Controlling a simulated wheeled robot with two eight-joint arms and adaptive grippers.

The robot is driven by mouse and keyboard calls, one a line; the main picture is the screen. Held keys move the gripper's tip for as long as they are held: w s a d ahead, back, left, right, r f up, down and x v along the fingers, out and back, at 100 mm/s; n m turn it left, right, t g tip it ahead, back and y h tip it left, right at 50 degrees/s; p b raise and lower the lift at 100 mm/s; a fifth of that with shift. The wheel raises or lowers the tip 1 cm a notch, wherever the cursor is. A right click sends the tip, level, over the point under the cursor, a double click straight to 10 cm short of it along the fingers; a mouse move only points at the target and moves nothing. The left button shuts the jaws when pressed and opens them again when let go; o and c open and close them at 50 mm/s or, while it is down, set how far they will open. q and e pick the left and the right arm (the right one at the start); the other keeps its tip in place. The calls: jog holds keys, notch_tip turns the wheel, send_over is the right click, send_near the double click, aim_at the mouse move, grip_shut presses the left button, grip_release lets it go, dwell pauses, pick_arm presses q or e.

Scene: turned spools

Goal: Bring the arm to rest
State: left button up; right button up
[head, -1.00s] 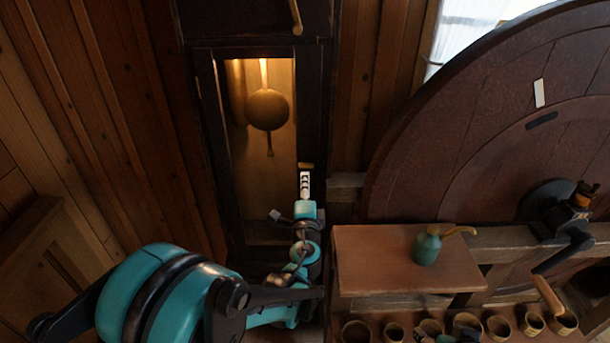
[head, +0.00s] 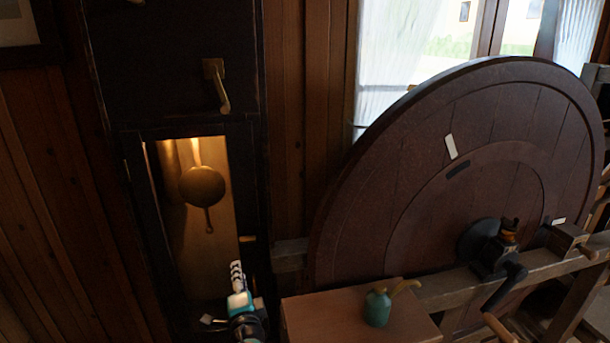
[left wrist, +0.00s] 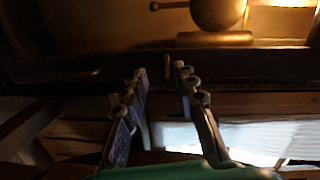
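My left gripper (head: 237,272) shows at the bottom of the head view, pointing up in front of the lower right part of a tall dark clock case. In the left wrist view its two fingers (left wrist: 163,78) stand apart with nothing between them, so it is open and empty. The clock's lit opening shows a round pendulum bob (head: 203,186) above and to the left of the gripper. The bob also shows at the top of the left wrist view (left wrist: 218,12). Most of my left arm is below the head view. My right gripper is in neither view.
A large dark wooden wheel (head: 400,200) stands to the right on a timber frame. A small wooden bench top (head: 335,322) right of my gripper bears a green oil can (head: 377,308). A crank (head: 503,290) is at the wheel's hub. A bright window is behind.

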pick_arm(q)
jog(key=s+a+f+n+g+h, duration=0.1)
jog(key=s+a+f+n+g, duration=0.1)
jog(key=s+n+g, duration=0.3)
jog(key=s+a+f+n+g, duration=0.1)
jog(key=s+a+f+n, duration=0.25)
jog(key=s, duration=0.45)
jog(key=s+d+f+n+g+h, duration=0.2)
jog(key=s+d+f+n+h, duration=0.1)
jog(key=s+d, duration=0.4)
jog(key=s+n+h, duration=0.1)
jog(key=s, duration=0.2)
jog(key=shift+s+d+g+h, duration=0.35)
jog(key=shift+s+g+h, duration=0.05)
